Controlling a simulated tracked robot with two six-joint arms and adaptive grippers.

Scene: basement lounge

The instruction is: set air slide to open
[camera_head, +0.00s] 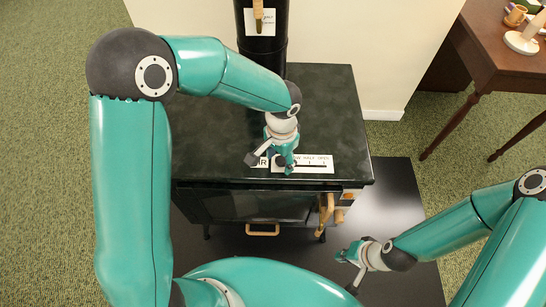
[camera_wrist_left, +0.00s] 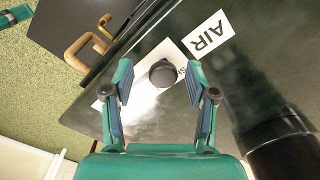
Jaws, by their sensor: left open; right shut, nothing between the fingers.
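The air slide's dark round knob (camera_wrist_left: 163,73) sits on a white scale strip on the black stove top in the left wrist view. In the head view the strip (camera_head: 318,159) reads LOW HALF OPEN, and my gripper hides the knob. A white AIR card (camera_wrist_left: 208,34) lies beside the strip. My left gripper (camera_head: 270,161) is low over the strip's left end. In the left wrist view its open fingers (camera_wrist_left: 160,80) stand on either side of the knob, with gaps visible. My right gripper (camera_head: 348,270) is shut and empty, in front of the stove at right.
The black stove (camera_head: 335,110) has a dark flue pipe (camera_head: 264,45) at the back with a card on it. Wooden handles (camera_head: 325,212) stick out at its front right. A dark floor plate (camera_head: 395,220) surrounds its base. A wooden table (camera_head: 500,50) stands at the far right.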

